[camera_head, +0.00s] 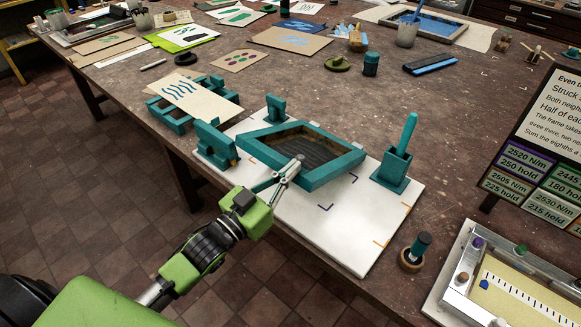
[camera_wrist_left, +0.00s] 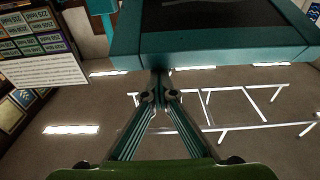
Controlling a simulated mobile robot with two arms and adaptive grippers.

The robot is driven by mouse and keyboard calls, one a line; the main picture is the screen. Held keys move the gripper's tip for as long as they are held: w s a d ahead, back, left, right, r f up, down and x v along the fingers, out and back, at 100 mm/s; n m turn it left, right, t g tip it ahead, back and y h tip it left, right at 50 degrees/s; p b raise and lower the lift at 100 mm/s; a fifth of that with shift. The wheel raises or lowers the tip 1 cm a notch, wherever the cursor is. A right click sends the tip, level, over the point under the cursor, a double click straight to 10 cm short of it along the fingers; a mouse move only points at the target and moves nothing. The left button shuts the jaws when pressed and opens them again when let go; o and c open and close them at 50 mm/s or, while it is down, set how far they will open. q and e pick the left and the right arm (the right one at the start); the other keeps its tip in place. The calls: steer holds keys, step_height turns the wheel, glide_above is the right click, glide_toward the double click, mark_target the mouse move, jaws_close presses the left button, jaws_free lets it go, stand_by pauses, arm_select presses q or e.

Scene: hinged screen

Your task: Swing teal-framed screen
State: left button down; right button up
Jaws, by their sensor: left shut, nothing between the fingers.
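The teal-framed screen (camera_head: 333,174) with its dark mesh sits over a white board, between two teal hinge clamps (camera_head: 215,145). Its near side appears tilted up off the board. My left gripper (camera_head: 298,162) is shut and empty, its tips at the near-left edge of the frame. In the left wrist view the shut fingers (camera_wrist_left: 160,88) point at the frame's edge (camera_wrist_left: 210,54), with the ceiling lights behind. Their tips look against or just under the frame; exact contact is hard to tell. My right gripper is not in view.
A teal holder (camera_head: 391,176) with an upright handle stands right of the screen on the white board (camera_head: 350,245). Teal racks with a printed sheet (camera_head: 196,95) lie behind left.

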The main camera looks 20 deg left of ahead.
arm_select(q)
steer(key=shift+w+a+f, duration=0.1)
steer(key=shift+f, duration=0.35)
steer(key=shift+s+a+f+b, duration=0.1)
steer(key=shift+s+f+b, duration=0.2)
steer(key=shift+f+b, duration=0.45)
steer(key=shift+s+a+f+b, duration=0.15)
steer(key=shift+s+f+b, duration=0.15)
steer(key=shift+f, duration=0.7)
steer(key=shift+s+a+f+b, duration=0.1)
steer(key=shift+s+f+b, duration=0.15)
steer(key=shift+f+b, duration=0.5)
steer(key=shift+s+a+f+b, duration=0.15)
steer(key=shift+f+b, duration=0.15)
steer(key=shift+f, duration=0.45)
steer(key=shift+s+f+b, duration=0.15)
steer(key=shift+f+b, duration=0.15)
steer(key=shift+f, duration=0.4)
steer(key=shift+s+a+f+b, duration=0.1)
steer(key=shift+f+b, duration=0.5)
steer(key=shift+f, duration=0.35)
steer(key=c, duration=2.4)
jaws_free()
steer(key=shift+r, duration=0.15)
steer(key=shift+o, duration=0.2)
steer(key=shift+w, duration=0.2)
steer(key=shift+s, duration=0.1)
